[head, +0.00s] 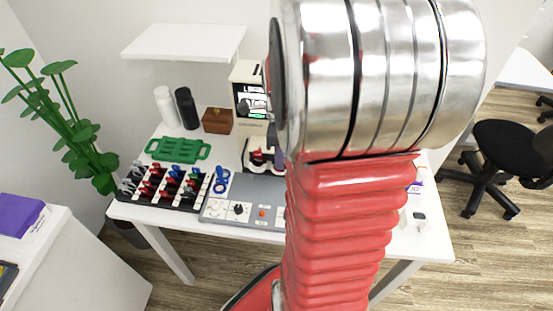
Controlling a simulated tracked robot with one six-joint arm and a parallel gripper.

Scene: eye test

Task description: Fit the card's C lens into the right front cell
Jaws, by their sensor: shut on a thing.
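A black lens rack (186,207) stands at the left front of the white table. It holds several lenses with red, blue, black and grey handles in rows; their letters are too small to read. Right of it, a grey control panel (262,190) has a black knob and a red button. Behind the panel is a cream device with a lit screen (252,101). Below the screen is a small dark and red part (257,158), too small to make out. My own arm covers the middle of the view. My gripper, the C lens and the right front cell cannot be made out.
A green tray (178,149), a white bottle (166,106), a black bottle (186,107) and a brown box (217,121) stand behind the rack. A blue looped object (221,180) lies right of the rack. A black chair (510,150) stands at right, off the table.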

